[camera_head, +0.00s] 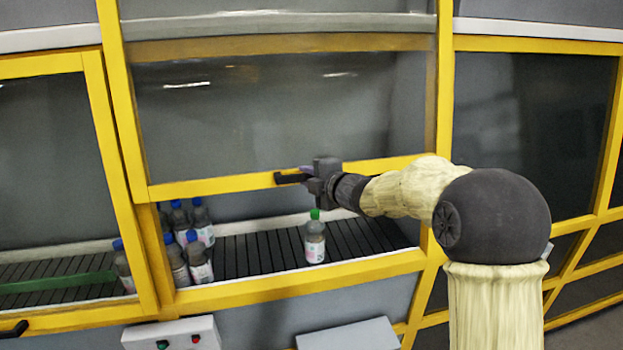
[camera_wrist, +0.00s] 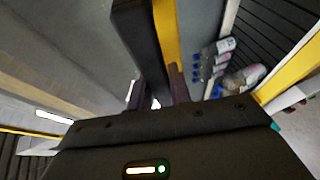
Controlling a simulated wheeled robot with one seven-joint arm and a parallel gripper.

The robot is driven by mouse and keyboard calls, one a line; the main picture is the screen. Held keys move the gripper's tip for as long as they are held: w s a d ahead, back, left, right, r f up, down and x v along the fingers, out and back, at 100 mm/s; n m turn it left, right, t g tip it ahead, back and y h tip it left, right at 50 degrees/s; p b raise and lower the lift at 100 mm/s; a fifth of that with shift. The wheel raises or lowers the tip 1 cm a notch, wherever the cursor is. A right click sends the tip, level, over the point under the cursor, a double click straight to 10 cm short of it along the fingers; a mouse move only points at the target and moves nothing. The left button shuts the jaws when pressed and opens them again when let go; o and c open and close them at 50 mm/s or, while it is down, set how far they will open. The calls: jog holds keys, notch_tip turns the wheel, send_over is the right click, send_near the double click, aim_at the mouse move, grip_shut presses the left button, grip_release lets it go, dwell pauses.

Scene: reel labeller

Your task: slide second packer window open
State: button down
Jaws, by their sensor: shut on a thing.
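The middle yellow-framed packer window (camera_head: 220,186) stands partly raised, with an open gap under its bottom bar. A black handle (camera_head: 288,178) sits on that bar. My gripper (camera_head: 308,175) is at the handle, shut on it. In the wrist view the handle (camera_wrist: 138,45) is a dark bar running up between the fingers of my gripper (camera_wrist: 156,94), beside the yellow bar (camera_wrist: 165,35). The exact finger contact is partly hidden.
Through the gap a dark roller conveyor (camera_head: 248,253) shows. A green-capped bottle (camera_head: 314,243) stands on it, and several blue-capped bottles (camera_head: 199,260) stand at its left. A left window (camera_head: 40,140) is down. A button box (camera_head: 172,335) and a grey ledge (camera_head: 347,336) are below.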

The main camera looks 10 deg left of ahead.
jog(key=c, duration=1.3)
grip_release()
jog(key=b+v, duration=0.4)
jog(key=v, duration=1.3)
jog(key=shift+d+r, duration=0.1)
jog(key=shift+d, duration=0.2)
